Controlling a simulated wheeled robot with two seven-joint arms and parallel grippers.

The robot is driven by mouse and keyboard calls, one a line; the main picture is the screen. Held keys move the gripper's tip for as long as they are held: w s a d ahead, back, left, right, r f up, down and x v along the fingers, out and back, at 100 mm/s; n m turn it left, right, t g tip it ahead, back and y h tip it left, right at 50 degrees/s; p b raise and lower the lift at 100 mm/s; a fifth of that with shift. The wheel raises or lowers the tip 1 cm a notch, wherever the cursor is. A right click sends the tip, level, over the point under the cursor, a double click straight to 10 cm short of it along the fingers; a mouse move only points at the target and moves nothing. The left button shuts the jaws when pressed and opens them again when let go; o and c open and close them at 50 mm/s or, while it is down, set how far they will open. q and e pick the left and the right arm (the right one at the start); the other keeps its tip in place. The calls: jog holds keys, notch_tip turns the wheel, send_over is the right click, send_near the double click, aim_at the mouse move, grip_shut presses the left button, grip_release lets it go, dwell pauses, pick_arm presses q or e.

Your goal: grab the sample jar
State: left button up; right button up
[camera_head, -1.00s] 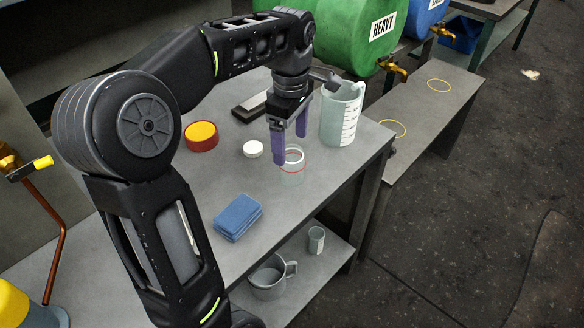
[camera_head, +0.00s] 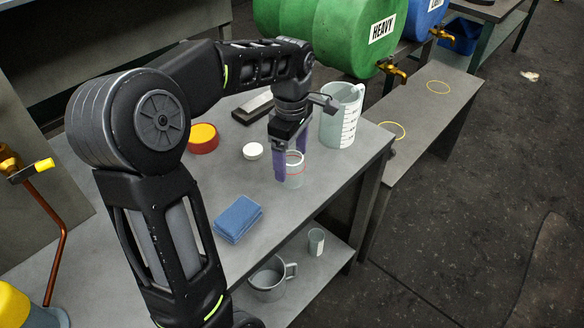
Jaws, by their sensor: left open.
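The sample jar (camera_head: 295,171) is a small clear jar with a red line around it, standing upright on the grey bench top. My left gripper (camera_head: 291,165) points down over it, with purple fingers. One finger stands at the jar's left side; the other is at its far right side, partly hidden behind the jar. The gripper is open with the jar between or close to the fingers; I cannot tell whether they touch it. My right gripper is not in view.
A large measuring jug (camera_head: 341,117) stands just right of the gripper. A white lid (camera_head: 253,151), a red-and-yellow tin (camera_head: 202,138) and a folded blue cloth (camera_head: 237,219) lie to the left on the bench (camera_head: 310,215). A mug (camera_head: 268,281) and a small cup (camera_head: 316,241) stand on the lower shelf.

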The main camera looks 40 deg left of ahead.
pick_arm(q)
jog(key=shift+f, duration=1.45)
jog(key=c, duration=1.5)
